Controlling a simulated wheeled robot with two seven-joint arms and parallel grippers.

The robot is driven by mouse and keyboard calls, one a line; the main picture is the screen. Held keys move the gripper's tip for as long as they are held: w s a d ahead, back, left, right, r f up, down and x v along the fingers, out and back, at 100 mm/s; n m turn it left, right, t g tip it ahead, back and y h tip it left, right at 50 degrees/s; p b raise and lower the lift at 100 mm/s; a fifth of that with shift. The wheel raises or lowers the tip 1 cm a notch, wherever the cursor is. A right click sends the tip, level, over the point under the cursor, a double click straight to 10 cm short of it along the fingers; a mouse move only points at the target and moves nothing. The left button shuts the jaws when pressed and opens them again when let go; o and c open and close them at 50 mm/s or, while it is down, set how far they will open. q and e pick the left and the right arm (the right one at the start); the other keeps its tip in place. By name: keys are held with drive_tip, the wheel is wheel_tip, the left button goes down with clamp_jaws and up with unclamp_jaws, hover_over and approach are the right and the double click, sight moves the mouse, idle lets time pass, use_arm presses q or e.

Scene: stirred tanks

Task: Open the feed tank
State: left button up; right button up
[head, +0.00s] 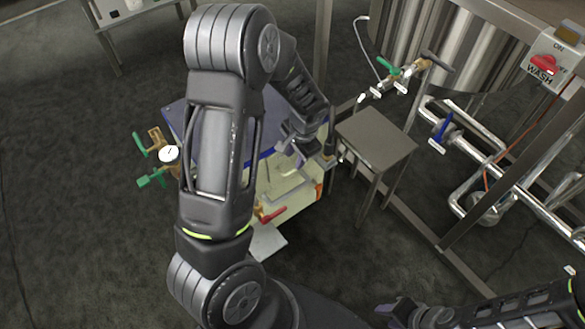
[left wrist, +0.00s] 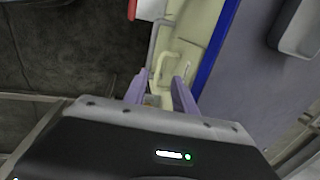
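The feed tank appears to be the low cream box (head: 298,208) with a grey-blue, blue-edged lid (head: 176,110), partly hidden behind my left arm. The lid looks shut. In the left wrist view, the cream front (left wrist: 205,22) has a raised cream handle (left wrist: 160,68), and the blue-edged lid (left wrist: 245,75) lies to its right. My left gripper (head: 290,152) is at the tank's front; its two fingers (left wrist: 160,82) are apart, with the handle showing beyond and between them. Contact cannot be told. My right gripper (head: 425,312) is low at the right, away from the tank; its fingers are unclear.
Green-handled valves and a gauge (head: 168,154) stick out left of the tank, and a red-handled valve (head: 270,214) sits at its front. A small metal table (head: 375,138) stands close on the right. Pipes and a frame fill the right side. Floor at left is clear.

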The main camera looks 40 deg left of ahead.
sight(292, 171)
use_arm(q)
drive_tip(key=f, duration=0.2)
drive_tip(key=a+f, duration=0.1)
drive_tip(key=f, duration=0.2)
drive_tip(key=f+b, duration=0.1)
drive_tip(key=f, duration=0.1)
drive_tip(key=shift+w+a+f, duration=0.2)
drive_tip(key=shift+f, duration=0.1)
clamp_jaws()
idle(1.2)
